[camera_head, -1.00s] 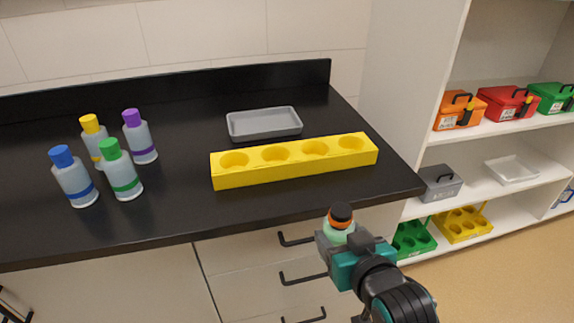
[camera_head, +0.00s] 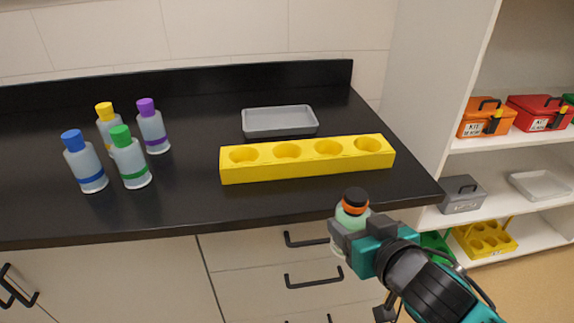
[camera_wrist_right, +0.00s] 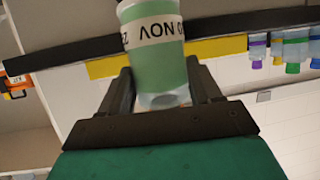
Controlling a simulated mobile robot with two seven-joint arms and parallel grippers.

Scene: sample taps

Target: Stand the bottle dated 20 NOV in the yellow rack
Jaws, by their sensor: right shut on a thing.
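My right gripper (camera_head: 345,236) is shut on a bottle (camera_head: 352,214) with a black cap and an orange band, in front of the counter's front edge. In the right wrist view the bottle (camera_wrist_right: 158,55) holds green liquid and its label, upside down, reads "NOV" with a partly hidden number. The gripper's fingers (camera_wrist_right: 160,95) clasp it from both sides. The yellow rack (camera_head: 305,169) lies on the counter beyond the bottle, its several round holes empty. It also shows as a yellow strip in the right wrist view (camera_wrist_right: 222,46). My left gripper is not in view.
Several capped bottles, including a blue-capped one (camera_head: 85,165) and a green-capped one (camera_head: 131,160), stand at the counter's left. A grey tray (camera_head: 279,134) lies behind the rack. Shelves with a grey box (camera_head: 462,196) stand at the right. The black counter (camera_head: 190,205) is clear before the rack.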

